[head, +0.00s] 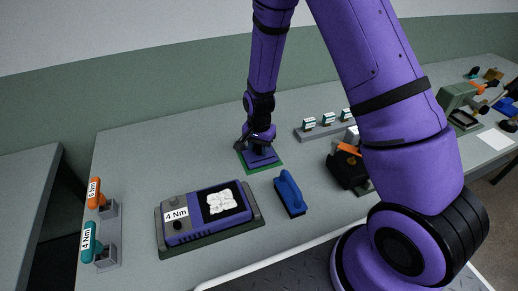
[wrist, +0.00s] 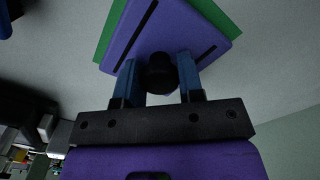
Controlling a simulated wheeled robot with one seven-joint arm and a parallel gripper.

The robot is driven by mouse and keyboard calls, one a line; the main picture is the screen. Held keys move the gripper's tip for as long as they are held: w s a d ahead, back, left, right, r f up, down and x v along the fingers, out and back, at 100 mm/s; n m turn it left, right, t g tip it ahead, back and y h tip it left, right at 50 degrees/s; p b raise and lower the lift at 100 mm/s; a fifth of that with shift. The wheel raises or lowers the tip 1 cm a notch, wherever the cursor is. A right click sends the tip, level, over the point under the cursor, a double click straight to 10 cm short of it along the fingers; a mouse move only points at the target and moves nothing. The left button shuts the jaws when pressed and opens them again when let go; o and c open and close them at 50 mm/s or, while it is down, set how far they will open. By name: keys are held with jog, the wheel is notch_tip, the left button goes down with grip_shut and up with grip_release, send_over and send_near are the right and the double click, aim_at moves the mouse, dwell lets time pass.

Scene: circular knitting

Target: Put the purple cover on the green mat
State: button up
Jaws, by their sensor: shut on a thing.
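The purple cover (wrist: 170,24) is a flat plate with dark slots and a black knob (wrist: 161,72). The blue fingers of my gripper (wrist: 160,76) are shut on that knob in the wrist view. The green mat (wrist: 222,14) shows past the cover's far edges in the wrist view. In the head view the cover (head: 262,158) is over the green mat (head: 270,168), with a green border showing around it. My gripper (head: 258,138) is directly above the cover. I cannot tell whether the cover touches the mat.
A purple device labelled 4 Nm (head: 200,229) sits in a dark tray at the front. A blue brush-like block (head: 290,193) lies to the right of the mat. A black and orange device (head: 347,170) stands further right. A grey rack (head: 320,130) with labelled pieces stands behind.

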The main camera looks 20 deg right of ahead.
jog(key=shift+f, duration=0.35)
jog(key=shift+f, duration=0.15)
jog(key=o, duration=0.9)
jog(key=shift+o, duration=0.2)
